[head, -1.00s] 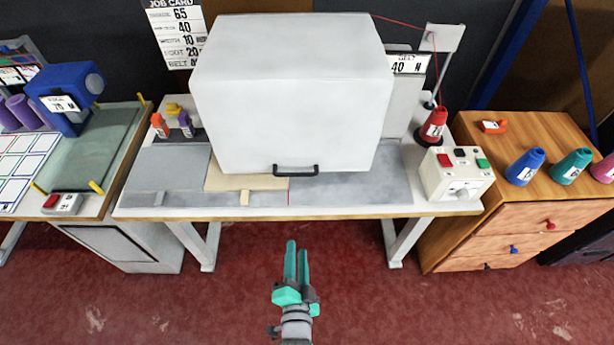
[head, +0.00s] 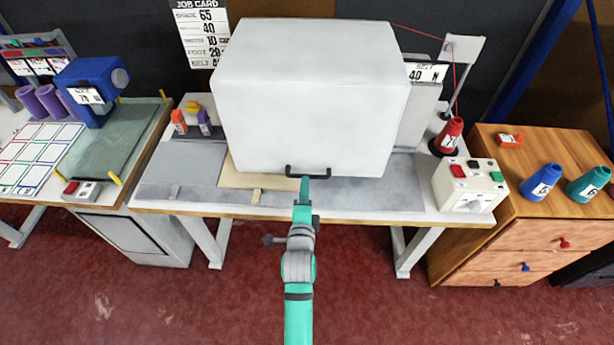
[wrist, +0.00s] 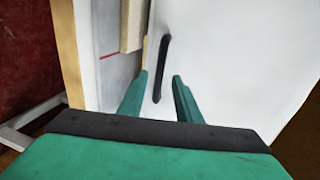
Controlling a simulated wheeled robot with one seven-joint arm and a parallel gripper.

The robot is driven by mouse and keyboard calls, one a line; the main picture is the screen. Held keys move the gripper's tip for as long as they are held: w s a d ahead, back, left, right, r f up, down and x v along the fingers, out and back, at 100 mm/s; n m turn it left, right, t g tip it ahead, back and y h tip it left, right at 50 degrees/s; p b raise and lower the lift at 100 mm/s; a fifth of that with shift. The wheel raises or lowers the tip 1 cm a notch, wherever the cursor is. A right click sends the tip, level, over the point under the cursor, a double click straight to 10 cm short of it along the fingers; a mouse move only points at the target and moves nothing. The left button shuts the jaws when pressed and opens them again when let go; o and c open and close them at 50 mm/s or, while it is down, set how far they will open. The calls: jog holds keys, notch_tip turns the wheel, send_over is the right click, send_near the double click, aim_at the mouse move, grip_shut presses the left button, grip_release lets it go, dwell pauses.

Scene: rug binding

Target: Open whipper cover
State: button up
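The whipper cover (head: 310,95) is a big white box standing shut on the grey-topped table (head: 400,200). Its black bar handle (head: 308,172) runs across the bottom of its front face. In the wrist view the white cover (wrist: 225,60) fills the right side and the handle (wrist: 162,68) lies ahead, between the lines of the two fingers. My gripper (head: 305,182) is just in front of the handle in the head view. In the wrist view my gripper (wrist: 158,85) shows two green fingers spread apart with nothing held. Whether a fingertip touches the handle I cannot tell.
A control box (head: 468,185) with red and green buttons and a red thread cone (head: 448,137) stand right of the cover. Small bottles (head: 190,118) stand left of it. A wooden drawer cabinet (head: 540,225) is at the right. The floor (head: 370,310) in front is clear.

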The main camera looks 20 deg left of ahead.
aim_at(306, 175)
jog(key=x, duration=0.6)
jog(key=shift+w+a, duration=0.15)
jog(key=shift+w, duration=0.25)
jog(key=shift+c, duration=0.7)
